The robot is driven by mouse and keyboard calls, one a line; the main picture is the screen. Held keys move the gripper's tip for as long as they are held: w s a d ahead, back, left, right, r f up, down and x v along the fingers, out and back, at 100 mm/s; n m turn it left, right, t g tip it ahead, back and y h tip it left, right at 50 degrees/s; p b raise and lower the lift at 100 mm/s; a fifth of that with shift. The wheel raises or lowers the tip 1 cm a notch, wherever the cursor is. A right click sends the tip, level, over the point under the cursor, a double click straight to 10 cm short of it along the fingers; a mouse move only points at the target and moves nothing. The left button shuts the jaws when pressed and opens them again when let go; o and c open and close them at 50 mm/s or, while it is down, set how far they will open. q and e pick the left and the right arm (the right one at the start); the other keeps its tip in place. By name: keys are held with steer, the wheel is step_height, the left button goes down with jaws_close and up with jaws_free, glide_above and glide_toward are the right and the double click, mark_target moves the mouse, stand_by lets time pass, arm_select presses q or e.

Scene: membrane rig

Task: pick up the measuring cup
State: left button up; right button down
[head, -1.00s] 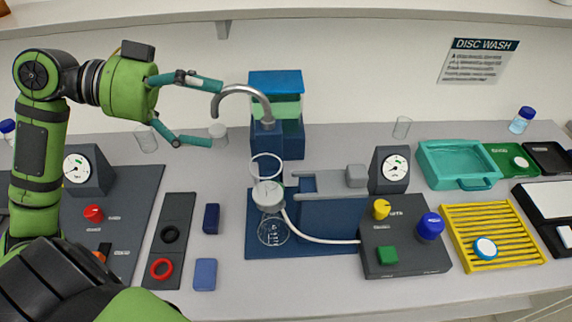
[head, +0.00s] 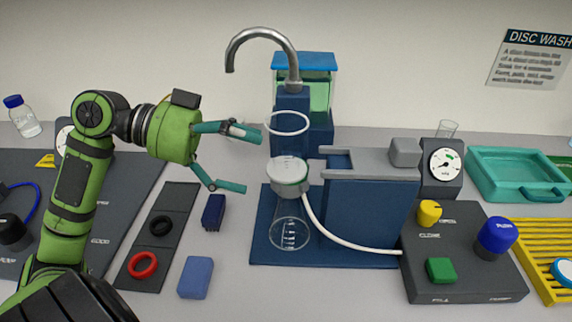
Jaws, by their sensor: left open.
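A small clear glass vessel (head: 446,129) stands partly hidden behind the right gauge; I cannot tell whether it is the measuring cup. No other clear cup shows clearly now. My left gripper (head: 252,161) is open, its two teal fingers pointing right, with nothing visibly between them. Its fingertips are just left of the clear funnel ring (head: 288,123) and white filter head (head: 287,172); I cannot tell whether they touch. The filter head sits on a glass flask (head: 290,226). My right gripper is not in view.
A grey tap (head: 262,33) arches above the funnel. A white hose runs from the filter head to the control box (head: 465,255) on the right. A dark mat with rings (head: 165,215) and two blue blocks (head: 196,277) lie in front of my left gripper.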

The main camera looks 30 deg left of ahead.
mark_target(286, 171)
arm_select(q)
steer(key=x, duration=0.1)
steer(key=p+x, duration=0.1)
steer(key=x, duration=0.1)
steer(key=p+x, duration=0.1)
steer(key=x, duration=0.1)
steer(key=shift+w+r, duration=0.35)
steer(key=shift+w, duration=0.05)
steer(key=shift+w+d+f+p, duration=0.2)
steer(key=shift+w+d+p, duration=0.05)
steer(key=shift+d+p, duration=0.05)
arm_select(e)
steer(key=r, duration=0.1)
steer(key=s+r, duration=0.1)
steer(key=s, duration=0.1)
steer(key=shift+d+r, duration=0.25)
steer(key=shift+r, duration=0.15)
arm_select(q)
steer(key=c, duration=1.3)
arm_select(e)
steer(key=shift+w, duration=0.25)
